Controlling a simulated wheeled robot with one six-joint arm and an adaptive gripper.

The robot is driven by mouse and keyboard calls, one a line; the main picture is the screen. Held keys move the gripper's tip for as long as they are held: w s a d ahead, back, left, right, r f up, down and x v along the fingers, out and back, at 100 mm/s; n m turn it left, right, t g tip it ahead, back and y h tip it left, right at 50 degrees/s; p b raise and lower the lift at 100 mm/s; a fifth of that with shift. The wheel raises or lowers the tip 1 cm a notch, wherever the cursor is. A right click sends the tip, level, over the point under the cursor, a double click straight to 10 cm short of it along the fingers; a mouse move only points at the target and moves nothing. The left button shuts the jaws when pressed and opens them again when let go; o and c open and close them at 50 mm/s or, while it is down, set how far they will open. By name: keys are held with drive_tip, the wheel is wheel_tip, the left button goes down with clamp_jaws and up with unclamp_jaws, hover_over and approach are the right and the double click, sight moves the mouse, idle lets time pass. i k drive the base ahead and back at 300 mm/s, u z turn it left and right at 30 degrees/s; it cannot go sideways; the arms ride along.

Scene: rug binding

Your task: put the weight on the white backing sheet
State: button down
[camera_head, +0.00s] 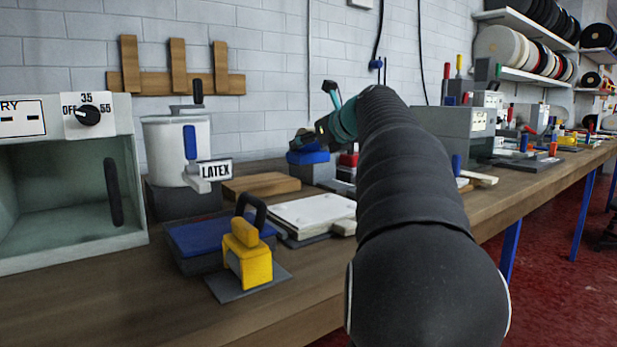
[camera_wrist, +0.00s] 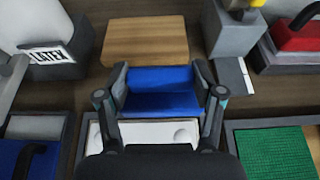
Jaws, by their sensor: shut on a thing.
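My gripper (camera_wrist: 160,92) is shut on a blue block, the weight (camera_wrist: 155,103), with one finger on each side of it. In the head view the blue weight (camera_head: 307,158) shows below the dark fingers, behind the white backing sheet. The white backing sheet (camera_head: 312,213) lies flat on a dark base on the bench. In the wrist view the sheet (camera_wrist: 140,133) shows just below the weight, partly hidden by my gripper. The weight's underside is hidden, and I cannot tell its exact height.
A wooden board (camera_head: 261,185) lies behind the sheet. A white LATEX pot (camera_head: 175,145) stands at the left. A yellow block with a black handle (camera_head: 248,262) is in front, beside a blue pad (camera_head: 195,238). A green mat (camera_wrist: 273,152) lies right of the sheet.

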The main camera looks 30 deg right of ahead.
sight(317, 207)
drive_tip(key=z, duration=2.2)
drive_tip(key=k, duration=0.5)
drive_tip(key=u, duration=1.05)
